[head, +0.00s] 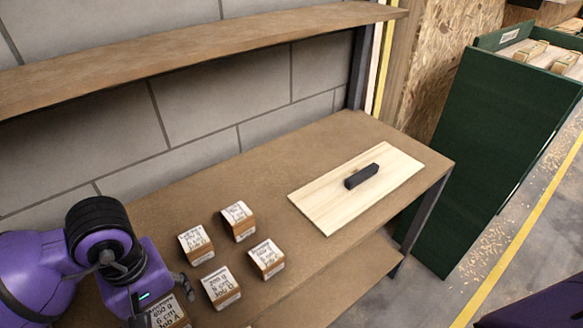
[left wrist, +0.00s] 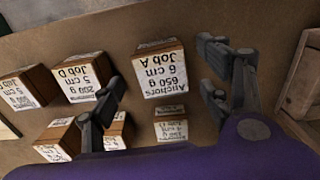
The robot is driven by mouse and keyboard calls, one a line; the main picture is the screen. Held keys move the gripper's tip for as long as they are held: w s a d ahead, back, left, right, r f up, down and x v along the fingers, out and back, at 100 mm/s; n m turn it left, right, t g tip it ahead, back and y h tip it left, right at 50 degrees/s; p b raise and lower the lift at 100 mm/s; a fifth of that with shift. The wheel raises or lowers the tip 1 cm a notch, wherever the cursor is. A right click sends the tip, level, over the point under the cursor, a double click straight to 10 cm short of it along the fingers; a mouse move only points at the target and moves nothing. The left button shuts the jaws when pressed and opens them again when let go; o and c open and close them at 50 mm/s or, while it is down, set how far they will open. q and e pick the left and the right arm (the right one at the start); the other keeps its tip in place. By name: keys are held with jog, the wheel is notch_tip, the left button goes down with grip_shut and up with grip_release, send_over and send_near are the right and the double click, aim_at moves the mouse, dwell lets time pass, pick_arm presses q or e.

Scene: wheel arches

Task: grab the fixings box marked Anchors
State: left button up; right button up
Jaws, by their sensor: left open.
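The box marked Anchors, 650 g, 6 cm, Job A (left wrist: 158,72) is a small brown box with a white label on top. It sits on the brown bench in the left wrist view, between and just beyond the fingers of my left gripper (left wrist: 165,75). In the head view the same box (head: 170,316) shows at the bottom edge, partly hidden by my left gripper (head: 163,302). The left gripper is open, with nothing in its fingers. My right gripper is not in view.
Similar labelled boxes stand close by: a Job D box (left wrist: 82,77), a box below the Anchors one (left wrist: 171,126), and several in the head view (head: 220,288). A pale board (head: 318,196) with a dark block (head: 361,176) lies right. A shelf (head: 200,50) hangs above.

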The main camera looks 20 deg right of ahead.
aim_at(164, 312)
pick_arm(q)
jog(key=f, duration=0.5)
jog(key=shift+w+a+p, duration=0.15)
jog(key=shift+w+p, duration=0.05)
jog(key=shift+p, duration=0.1)
jog(key=shift+r, duration=0.1)
grip_shut()
